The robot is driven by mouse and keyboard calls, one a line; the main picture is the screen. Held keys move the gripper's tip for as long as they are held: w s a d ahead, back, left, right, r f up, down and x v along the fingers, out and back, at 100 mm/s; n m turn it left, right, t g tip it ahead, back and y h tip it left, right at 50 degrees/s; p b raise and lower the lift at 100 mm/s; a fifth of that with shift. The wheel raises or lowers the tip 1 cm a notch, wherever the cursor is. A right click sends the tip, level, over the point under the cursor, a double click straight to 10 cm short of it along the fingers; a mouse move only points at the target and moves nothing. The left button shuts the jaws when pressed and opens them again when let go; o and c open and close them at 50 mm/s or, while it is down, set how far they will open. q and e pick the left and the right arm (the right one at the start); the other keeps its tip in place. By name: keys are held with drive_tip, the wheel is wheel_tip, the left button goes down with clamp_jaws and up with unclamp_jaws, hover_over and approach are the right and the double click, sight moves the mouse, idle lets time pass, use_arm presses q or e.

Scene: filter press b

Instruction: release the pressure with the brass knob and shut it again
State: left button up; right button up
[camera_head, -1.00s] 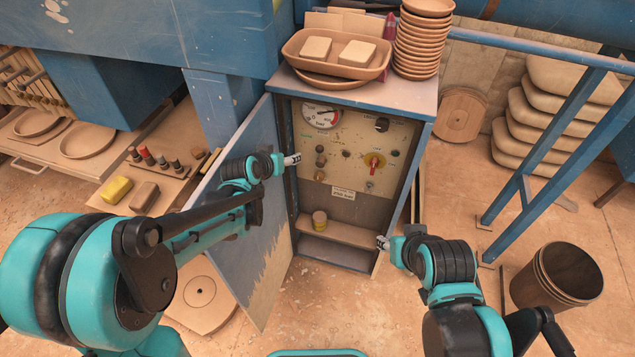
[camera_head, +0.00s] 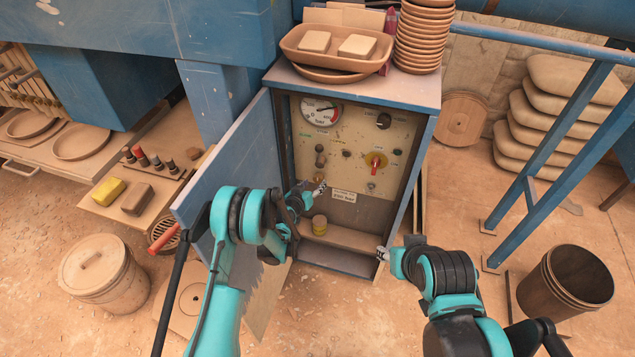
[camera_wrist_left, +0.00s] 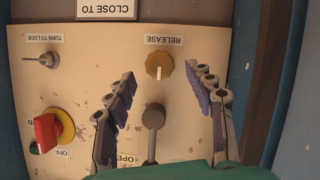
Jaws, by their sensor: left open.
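The brass knob (camera_wrist_left: 159,66) is on the cream panel beneath a RELEASE label, which appears upside down in the left wrist view. A white line marks its face. My left gripper (camera_wrist_left: 161,75) is open, with one finger on either side of the knob's line; I cannot tell whether they touch it. In the head view my left gripper (camera_head: 320,188) is at the panel's lower left and mostly covers the knob. The pressure gauge (camera_head: 322,111) sits at the panel's upper left. My right gripper (camera_head: 383,252) is near the cabinet's lower right edge, too small to read.
A dark-knobbed lever (camera_wrist_left: 153,117) lies between the left fingers. A red switch (camera_head: 375,161) is to the right. The open cabinet door (camera_head: 235,150) stands left of my left gripper.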

sight(317, 180)
use_arm(q)
drive_tip(key=shift+b+x, duration=0.6)
drive_tip(key=shift+x, duration=1.75)
drive_tip(key=shift+r, duration=0.1)
drive_tip(key=c, duration=1.2)
drive_tip(key=shift+o, duration=0.2)
drive_tip(key=shift+a+n+h, duration=0.2)
drive_tip(key=shift+n+h, duration=0.4)
drive_tip(key=shift+n, duration=0.4)
drive_tip(key=shift+n+h, duration=0.7)
drive_tip(key=shift+n, duration=0.3)
drive_tip(key=o, duration=1.2)
drive_tip(key=shift+c, duration=0.2)
drive_tip(key=shift+d, duration=0.1)
